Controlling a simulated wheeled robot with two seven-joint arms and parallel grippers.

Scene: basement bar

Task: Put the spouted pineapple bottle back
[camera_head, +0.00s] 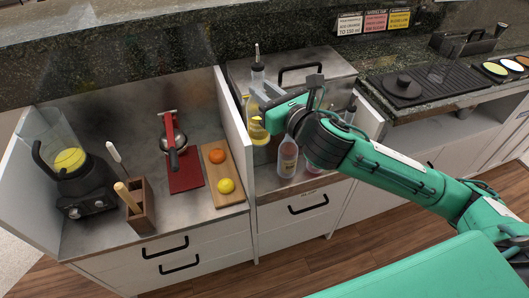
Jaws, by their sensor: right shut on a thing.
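The spouted bottle (257,77) stands upright with a dark pour spout on top and yellow contents lower down. Its label is too small to read. My right gripper (263,101) reaches in from the right and is shut on this bottle around its upper body, hiding part of it. The bottle is over the narrow steel bay right of a white divider; I cannot tell whether its base touches anything. Another bottle (288,158) stands just right of it. A reddish bottle (314,166) is partly hidden under my arm. My left gripper is not in view.
A steel lid with a black handle (318,64) lies behind. The white divider (235,120) is close on the left. Beyond it are a cutting board (225,192) with fruit, a red juicer (172,140) and a blender (75,180). A granite ledge (160,50) runs behind.

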